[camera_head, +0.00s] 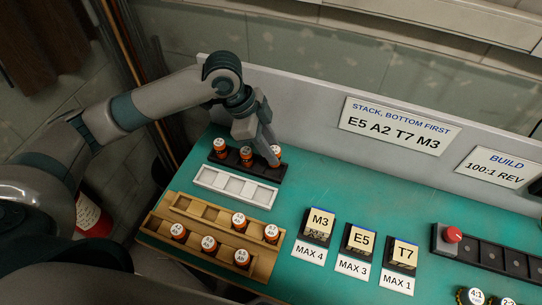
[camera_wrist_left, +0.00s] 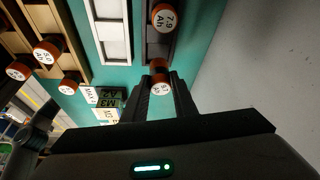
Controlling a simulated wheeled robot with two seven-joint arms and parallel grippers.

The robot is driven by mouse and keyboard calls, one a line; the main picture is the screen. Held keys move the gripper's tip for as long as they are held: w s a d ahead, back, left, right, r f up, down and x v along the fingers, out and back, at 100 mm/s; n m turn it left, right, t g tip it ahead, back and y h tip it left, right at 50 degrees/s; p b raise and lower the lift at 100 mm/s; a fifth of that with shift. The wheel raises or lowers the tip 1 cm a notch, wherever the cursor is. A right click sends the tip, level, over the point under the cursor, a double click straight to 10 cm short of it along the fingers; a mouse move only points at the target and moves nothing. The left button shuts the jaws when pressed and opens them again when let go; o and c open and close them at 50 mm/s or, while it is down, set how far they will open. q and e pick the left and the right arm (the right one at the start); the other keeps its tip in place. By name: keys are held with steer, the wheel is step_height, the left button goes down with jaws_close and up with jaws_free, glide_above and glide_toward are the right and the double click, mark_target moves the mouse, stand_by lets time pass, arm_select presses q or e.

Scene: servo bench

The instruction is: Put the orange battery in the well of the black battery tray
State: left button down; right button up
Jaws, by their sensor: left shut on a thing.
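The black battery tray (camera_head: 259,174) lies at the back left of the green bench. Two orange batteries, a left one (camera_head: 220,147) and a middle one (camera_head: 246,156), stand in it. My left gripper (camera_head: 272,157) points down at the tray's right end, shut on another orange battery (camera_head: 276,152). In the left wrist view this battery (camera_wrist_left: 160,75) sits between the fingers, at the end of the black tray (camera_wrist_left: 156,46), near a battery marked 7.9 Ah (camera_wrist_left: 164,18). Whether its base is in the well or just above is hidden. My right gripper is out of view.
An empty white tray (camera_head: 235,196) lies in front of the black tray. Wooden racks (camera_head: 188,206) with several orange batteries (camera_head: 208,244) are nearer. Blocks marked M3 (camera_head: 319,222), E5 (camera_head: 360,239) and T7 (camera_head: 403,254) stand right. The wall (camera_head: 305,103) rises behind.

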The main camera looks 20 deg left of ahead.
arm_select(q)
step_height(320, 180, down, 3)
steer(key=shift+f+p, duration=0.2)
steer(key=shift+p, duration=0.4)
steer(key=shift+f, duration=0.25)
steer(key=c, duration=1.4)
jaws_free()
steer(key=shift+f, duration=0.15)
steer(key=shift+c, duration=0.2)
